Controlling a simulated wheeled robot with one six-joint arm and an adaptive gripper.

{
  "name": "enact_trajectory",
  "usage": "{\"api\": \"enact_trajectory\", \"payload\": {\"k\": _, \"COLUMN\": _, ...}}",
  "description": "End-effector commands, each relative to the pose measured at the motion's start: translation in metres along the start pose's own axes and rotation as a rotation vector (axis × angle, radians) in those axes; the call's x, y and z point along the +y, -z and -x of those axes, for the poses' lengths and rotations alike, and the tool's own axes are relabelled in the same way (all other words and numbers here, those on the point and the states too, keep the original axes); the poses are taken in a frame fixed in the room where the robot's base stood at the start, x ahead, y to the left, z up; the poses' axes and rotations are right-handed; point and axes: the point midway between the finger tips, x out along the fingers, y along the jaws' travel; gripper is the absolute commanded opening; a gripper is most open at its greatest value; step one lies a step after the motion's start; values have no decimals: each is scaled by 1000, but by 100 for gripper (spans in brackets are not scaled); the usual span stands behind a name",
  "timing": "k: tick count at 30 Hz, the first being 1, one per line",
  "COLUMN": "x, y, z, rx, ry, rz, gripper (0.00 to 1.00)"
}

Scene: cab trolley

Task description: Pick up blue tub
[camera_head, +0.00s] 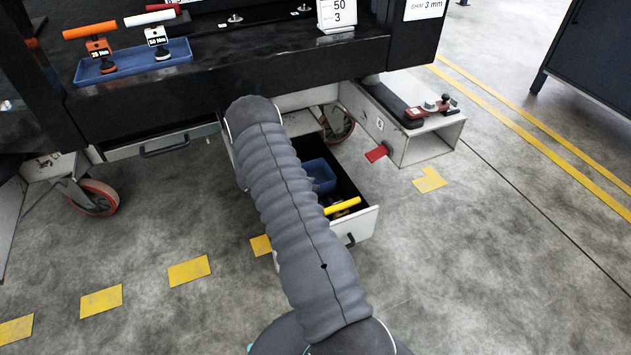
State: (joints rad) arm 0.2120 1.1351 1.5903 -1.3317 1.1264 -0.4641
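A blue tub (319,172) sits inside an open drawer (368,219) low on the trolley. My grey sleeved arm crosses in front and hides the tub's left part. A yellow-handled tool (343,206) lies in the drawer on the near side of the tub. My arm reaches up and away to the trolley's front edge, left of the tub in the picture. My gripper does not show, so its state and its distance from the tub are hidden.
A shallow blue tray (133,62) with orange-handled (90,30) and white-handled (152,18) tools stands on the black trolley top. A white box-like step (432,147) with a red clamp is right of the drawer.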

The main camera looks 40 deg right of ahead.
Motion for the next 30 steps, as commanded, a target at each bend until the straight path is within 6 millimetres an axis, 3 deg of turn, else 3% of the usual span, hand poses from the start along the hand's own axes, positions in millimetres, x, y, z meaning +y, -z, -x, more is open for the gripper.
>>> {"api": "enact_trajectory", "payload": {"k": 7, "x": 0, "y": 0, "z": -13, "rx": -1, "ry": 0, "rz": 0, "gripper": 34}}
{"api": "enact_trajectory", "payload": {"k": 16, "x": 0, "y": 0, "z": -51, "rx": 0, "ry": 1, "rz": 0, "gripper": 34}}
{"api": "enact_trajectory", "payload": {"k": 23, "x": 0, "y": 0, "z": -53, "rx": 0, "ry": -1, "rz": 1, "gripper": 34}}
{"api": "enact_trajectory", "payload": {"k": 27, "x": 0, "y": 0, "z": -53, "rx": 0, "ry": -1, "rz": 1, "gripper": 4}}
{"api": "enact_trajectory", "payload": {"k": 30, "x": 0, "y": 0, "z": -53, "rx": 0, "ry": -1, "rz": 1, "gripper": 0}}
